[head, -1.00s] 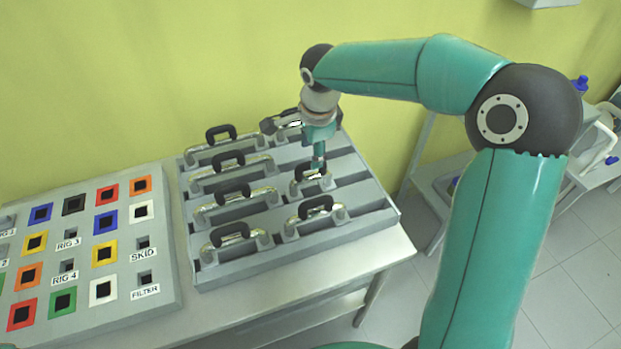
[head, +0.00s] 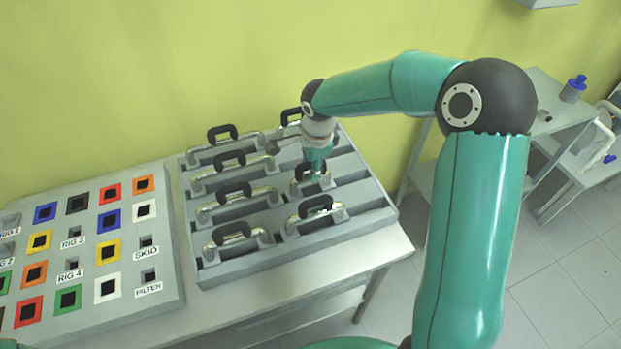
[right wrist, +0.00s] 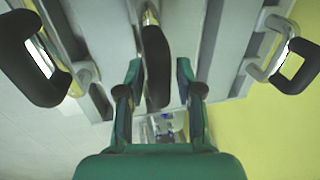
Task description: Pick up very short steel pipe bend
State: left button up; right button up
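A short steel pipe bend (head: 298,187) with a black handle lies in the right column of the grey rack, second from the front. My right gripper (head: 315,180) is down over it and hides part of it. In the right wrist view, my right gripper (right wrist: 158,82) is open. Its two fingers stand on either side of the bend's black handle (right wrist: 156,70), with a gap visible on each side. My left gripper is not in view.
The grey rack (head: 225,272) holds several other handled pipe bends, with a neighbour (head: 316,210) close in front. A panel (head: 115,325) with coloured square sockets lies to the left. A yellow wall (head: 130,70) stands behind.

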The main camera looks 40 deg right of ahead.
jog(key=c, duration=0.5)
grip_shut()
jog(key=shift+r, duration=0.15)
